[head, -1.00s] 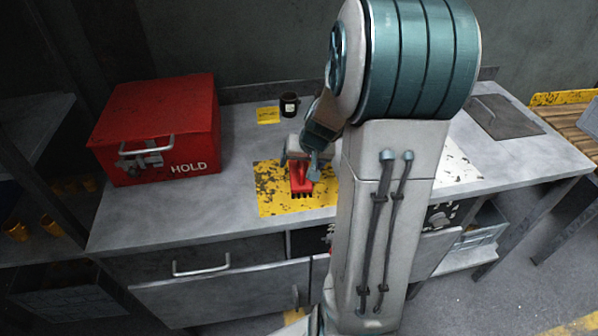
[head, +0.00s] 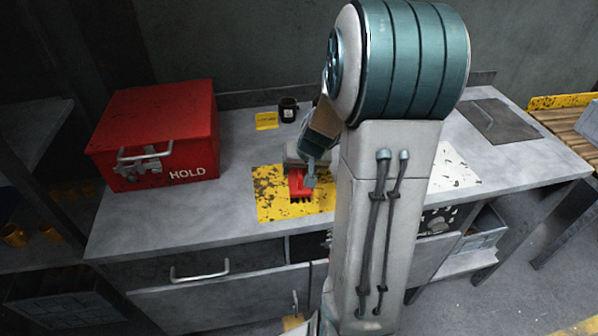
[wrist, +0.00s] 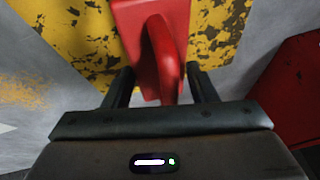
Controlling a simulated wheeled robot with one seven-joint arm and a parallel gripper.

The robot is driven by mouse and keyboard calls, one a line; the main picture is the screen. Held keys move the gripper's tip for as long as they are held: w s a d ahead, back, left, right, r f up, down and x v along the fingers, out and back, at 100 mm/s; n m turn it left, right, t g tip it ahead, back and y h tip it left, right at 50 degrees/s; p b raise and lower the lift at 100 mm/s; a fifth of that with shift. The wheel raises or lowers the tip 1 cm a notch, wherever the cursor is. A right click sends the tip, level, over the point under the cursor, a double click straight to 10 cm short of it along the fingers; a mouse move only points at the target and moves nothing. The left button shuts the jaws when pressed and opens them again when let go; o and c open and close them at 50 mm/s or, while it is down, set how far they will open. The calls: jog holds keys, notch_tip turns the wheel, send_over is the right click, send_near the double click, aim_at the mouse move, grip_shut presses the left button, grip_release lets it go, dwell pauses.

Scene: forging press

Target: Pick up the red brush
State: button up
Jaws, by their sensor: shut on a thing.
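The red brush (head: 297,188) is at the yellow, worn mat (head: 268,207) on the grey bench, dark bristles toward the front. My gripper (head: 305,175) is at the brush and shut on it, partly hidden by my arm in the head view. In the wrist view the brush's red handle (wrist: 165,58) rises between the two dark fingers of my gripper (wrist: 160,76), and its flat red body (wrist: 135,18) extends to the top edge. I cannot tell whether the brush touches the mat.
A red box marked HOLD (head: 160,130) stands on the bench at left. A dark cup (head: 288,110) and a small yellow card (head: 266,121) are behind the mat. A dark plate (head: 500,120) lies at right. The bench between the box and mat is clear.

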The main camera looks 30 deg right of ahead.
notch_tip(320, 180, up, 4)
jog(key=shift+w+f, duration=0.1)
jog(key=shift+f, duration=0.05)
jog(key=w+d+r, duration=0.4)
jog(key=d+r, duration=0.3)
jog(key=d, duration=0.3)
jog(key=shift+w+d+b, duration=0.3)
jog(key=shift+w+b, duration=0.05)
jog(key=shift+o, duration=1.2)
